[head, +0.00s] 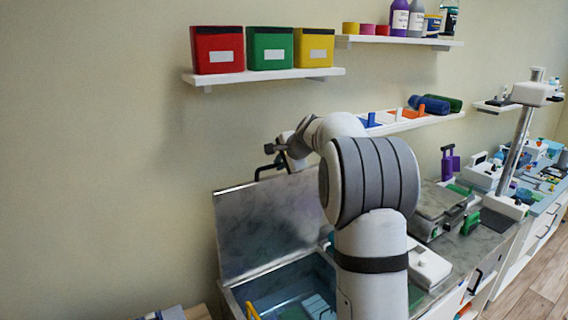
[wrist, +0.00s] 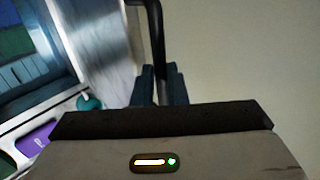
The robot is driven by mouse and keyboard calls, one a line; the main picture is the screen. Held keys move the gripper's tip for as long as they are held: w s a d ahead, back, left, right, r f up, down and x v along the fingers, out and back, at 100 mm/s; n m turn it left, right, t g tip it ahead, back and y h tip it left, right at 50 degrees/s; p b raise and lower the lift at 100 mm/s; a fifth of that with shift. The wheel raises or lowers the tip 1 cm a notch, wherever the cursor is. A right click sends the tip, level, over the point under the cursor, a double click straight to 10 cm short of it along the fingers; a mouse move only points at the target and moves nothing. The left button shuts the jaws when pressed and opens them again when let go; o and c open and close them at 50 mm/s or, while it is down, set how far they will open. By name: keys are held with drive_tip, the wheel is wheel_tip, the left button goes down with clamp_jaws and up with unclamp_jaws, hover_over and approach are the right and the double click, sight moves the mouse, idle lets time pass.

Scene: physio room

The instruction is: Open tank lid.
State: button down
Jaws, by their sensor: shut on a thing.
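The tank (head: 236,300) stands at the bottom middle of the head view, with blue inside walls. Its metal lid (head: 262,228) is raised steeply, its face turned to the room. A dark bar handle (head: 262,170) sits at the lid's upper edge. My gripper (head: 278,158) is at that handle, partly hidden behind my arm. In the wrist view the dark handle bar (wrist: 157,40) runs between my gripper's fingers (wrist: 160,85), which are shut on it. The lid's shiny face (wrist: 98,40) shows to the left of the bar.
A shelf (head: 270,76) with red, green and yellow boxes is on the wall above. A lower shelf (head: 415,122) holds blue and orange items right of my arm. The counter (head: 455,250) at right carries devices. The wall left of the lid is bare.

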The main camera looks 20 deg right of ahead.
drive_tip(key=c, duration=1.9)
unclamp_jaws()
drive_tip(key=shift+d+r, duration=0.15)
drive_tip(key=shift+r, duration=0.3)
drive_tip(key=o, duration=0.3)
drive_tip(key=shift+s, duration=0.15)
drive_tip(key=shift+o, duration=0.7)
drive_tip(key=b+v, duration=0.2)
drive_tip(key=v, duration=0.5)
drive_tip(key=shift+s, duration=0.25)
drive_tip(key=s+a+f+n+g+b, duration=0.2)
drive_tip(key=s+a+f+n, duration=0.2)
drive_tip(key=s, duration=0.9)
drive_tip(key=s+a+f+n+g+h+b, duration=0.1)
drive_tip(key=s+a+f+n, duration=0.3)
drive_tip(key=s+f, duration=0.7)
drive_tip(key=s+a+f+n+g+h+b, duration=0.1)
drive_tip(key=s+a+f+n+g+b, duration=0.2)
drive_tip(key=s+f+n, duration=0.4)
drive_tip(key=s+a, duration=0.1)
drive_tip(key=s, duration=0.8)
drive_tip(key=shift+f+n, duration=0.3)
drive_tip(key=shift+f, duration=0.05)
